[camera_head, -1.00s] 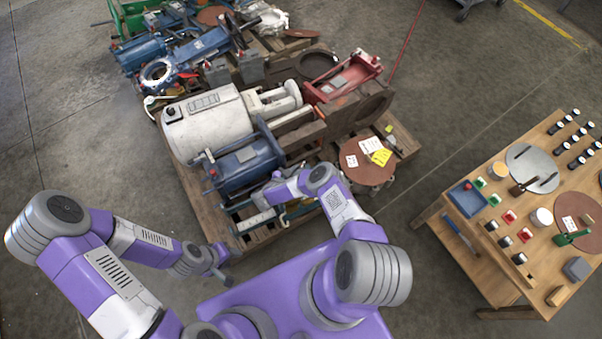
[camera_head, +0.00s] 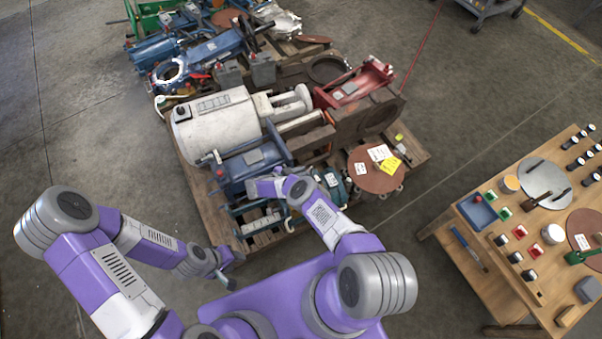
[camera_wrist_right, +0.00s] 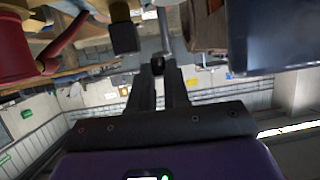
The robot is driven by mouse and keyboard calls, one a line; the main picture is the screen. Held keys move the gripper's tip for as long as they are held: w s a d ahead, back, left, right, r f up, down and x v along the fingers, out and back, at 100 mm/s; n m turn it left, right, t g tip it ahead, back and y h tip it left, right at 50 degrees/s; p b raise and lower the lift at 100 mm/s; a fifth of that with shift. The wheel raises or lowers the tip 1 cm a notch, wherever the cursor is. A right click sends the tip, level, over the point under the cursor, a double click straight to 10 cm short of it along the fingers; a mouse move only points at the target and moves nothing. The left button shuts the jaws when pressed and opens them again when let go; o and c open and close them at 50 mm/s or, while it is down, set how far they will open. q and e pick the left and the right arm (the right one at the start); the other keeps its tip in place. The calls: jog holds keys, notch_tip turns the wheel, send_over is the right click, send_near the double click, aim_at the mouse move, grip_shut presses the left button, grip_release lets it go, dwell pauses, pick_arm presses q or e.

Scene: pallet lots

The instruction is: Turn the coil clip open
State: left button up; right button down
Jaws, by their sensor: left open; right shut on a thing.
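My right gripper (camera_wrist_right: 158,68) is shut on a narrow piece at the lower end of a grey bar (camera_wrist_right: 165,30) in the right wrist view. I cannot tell for sure that this piece is the coil clip, as the fingertips hide most of it. In the head view the right gripper (camera_head: 252,188) is at the front side of a blue machine (camera_head: 238,172) on the pallet, and its fingertips are too small to make out. My left gripper (camera_head: 226,280) is open and empty, low beside the pallet's front left corner.
A white cylinder machine (camera_head: 212,125) lies behind the blue one. A red frame (camera_head: 352,84) and a brown disc with labels (camera_head: 366,178) are to the right on the pallet (camera_head: 195,190). A wooden table (camera_head: 470,240) stands right; the floor between is clear.

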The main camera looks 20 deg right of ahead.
jog(key=shift+d, duration=0.1)
jog(key=c, duration=1.1)
grip_release()
jog(key=p+v, duration=0.1)
jog(key=v, duration=0.6)
jog(key=shift+a, duration=0.25)
